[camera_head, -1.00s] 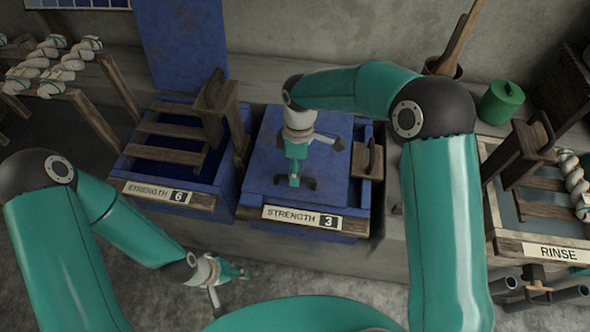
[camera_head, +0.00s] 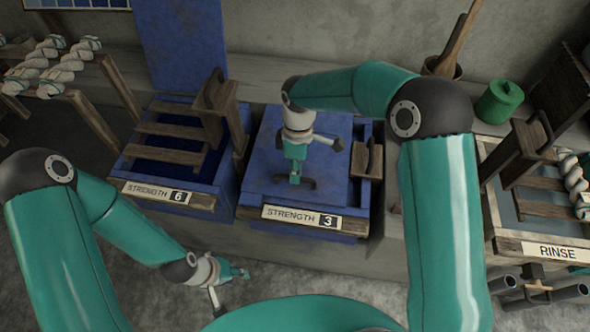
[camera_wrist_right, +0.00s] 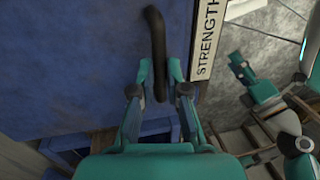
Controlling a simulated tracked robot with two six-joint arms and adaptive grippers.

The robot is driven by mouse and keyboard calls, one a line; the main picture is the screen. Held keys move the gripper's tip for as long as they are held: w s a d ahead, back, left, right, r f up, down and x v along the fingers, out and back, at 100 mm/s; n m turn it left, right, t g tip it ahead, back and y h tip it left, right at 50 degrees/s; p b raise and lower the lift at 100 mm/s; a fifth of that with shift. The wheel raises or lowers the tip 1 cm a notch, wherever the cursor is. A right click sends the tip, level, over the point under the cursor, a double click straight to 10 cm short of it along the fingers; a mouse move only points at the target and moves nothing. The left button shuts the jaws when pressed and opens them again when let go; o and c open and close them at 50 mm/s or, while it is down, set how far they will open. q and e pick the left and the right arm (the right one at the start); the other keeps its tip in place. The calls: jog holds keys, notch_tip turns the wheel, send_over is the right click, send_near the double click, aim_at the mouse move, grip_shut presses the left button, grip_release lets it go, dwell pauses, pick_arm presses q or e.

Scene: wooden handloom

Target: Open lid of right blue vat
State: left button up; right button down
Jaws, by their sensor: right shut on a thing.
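The right blue vat (camera_head: 230,208) bears a "STRENGTH 3" label (camera_head: 302,216). Its flat blue lid (camera_head: 262,168) lies shut over it. A dark curved handle (camera_head: 309,184) is on the lid near its front edge. My right gripper (camera_head: 295,179) comes down over the handle. In the right wrist view, the fingers (camera_wrist_right: 160,92) are shut on the handle (camera_wrist_right: 156,40), one on each side of it. My left gripper (camera_head: 240,273) hangs low, in front of the vats, away from the lid; I cannot tell how far its fingers are apart.
The left vat (camera_head: 228,178), labelled "STRENGTH 6", stands open with its blue lid panel (camera_head: 182,45) upright behind it. A wooden part (camera_head: 370,160) sits at the right vat's right side. The rinse tub (camera_head: 557,250) and a green pot (camera_head: 499,103) are further right.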

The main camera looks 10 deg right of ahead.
jog(key=w+d+r+p, duration=0.1)
jog(key=w+r+p, duration=0.3)
jog(key=r+p, duration=0.2)
jog(key=w+d+r+p, duration=0.2)
jog(key=w+r+p, duration=0.2)
jog(key=r+p, duration=0.3)
jog(key=v, duration=0.2)
jog(key=shift+r, duration=0.25)
jog(key=shift+s, duration=0.1)
jog(key=c, duration=1.4)
grip_release()
jog(key=shift+f, duration=0.1)
jog(key=shift+c, duration=0.2)
jog(key=shift+o, duration=1.3)
jog(key=shift+w+f, duration=0.25)
jog(key=shift+w, duration=0.2)
jog(key=shift+s+r, duration=0.1)
jog(key=shift+r, duration=0.1)
